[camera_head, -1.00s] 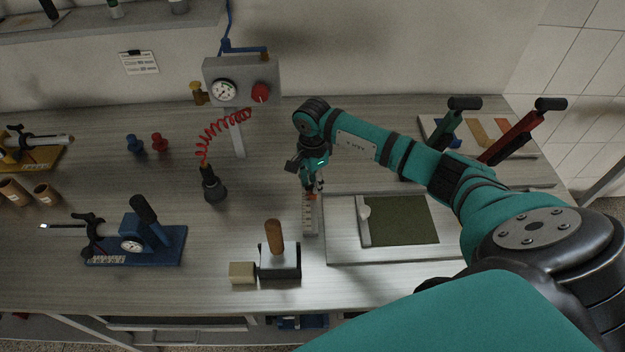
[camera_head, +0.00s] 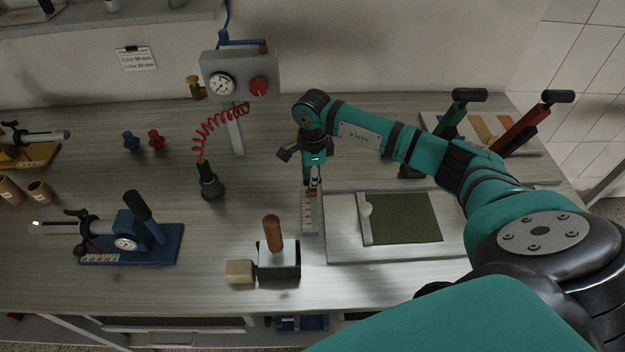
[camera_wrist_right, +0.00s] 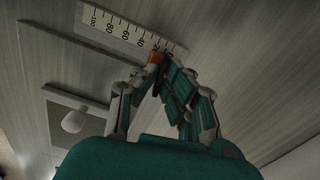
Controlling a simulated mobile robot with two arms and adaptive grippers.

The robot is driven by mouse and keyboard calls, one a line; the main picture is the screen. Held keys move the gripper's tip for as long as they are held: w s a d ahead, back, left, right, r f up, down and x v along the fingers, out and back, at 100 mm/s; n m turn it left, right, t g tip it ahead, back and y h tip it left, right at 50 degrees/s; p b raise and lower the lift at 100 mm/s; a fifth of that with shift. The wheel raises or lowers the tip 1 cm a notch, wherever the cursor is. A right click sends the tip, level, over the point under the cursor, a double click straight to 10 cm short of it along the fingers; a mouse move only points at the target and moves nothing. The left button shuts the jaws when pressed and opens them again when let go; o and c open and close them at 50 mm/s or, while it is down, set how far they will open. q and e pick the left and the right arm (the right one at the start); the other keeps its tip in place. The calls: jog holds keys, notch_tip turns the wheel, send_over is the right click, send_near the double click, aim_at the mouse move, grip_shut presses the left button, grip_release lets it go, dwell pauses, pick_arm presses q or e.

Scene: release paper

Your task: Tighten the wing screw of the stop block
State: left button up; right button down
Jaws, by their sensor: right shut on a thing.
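My right gripper (camera_head: 312,186) points down at the far end of a pale strip with a printed scale (camera_head: 309,219). In the right wrist view, the fingertips of my right gripper (camera_wrist_right: 160,64) close together at a small orange-brown stop block (camera_wrist_right: 155,57) near the low-number end of the scale (camera_wrist_right: 122,30). The gripper is shut on the wing screw there; the fingers hide most of the screw, so its angle cannot be told. My left gripper is not in view.
Right of the scale is a board with a dark green panel (camera_head: 405,220). In front stand a block with a wooden handle (camera_head: 279,262) and a beige block (camera_head: 240,271). A blue fixture (camera_head: 163,246) and black nozzle (camera_head: 211,187) are left. Levers stand at back right.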

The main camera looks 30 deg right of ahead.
jog(key=c, duration=1.5)
grip_release()
notch_tip(320, 180, up, 12)
jog(key=shift+r, duration=0.1)
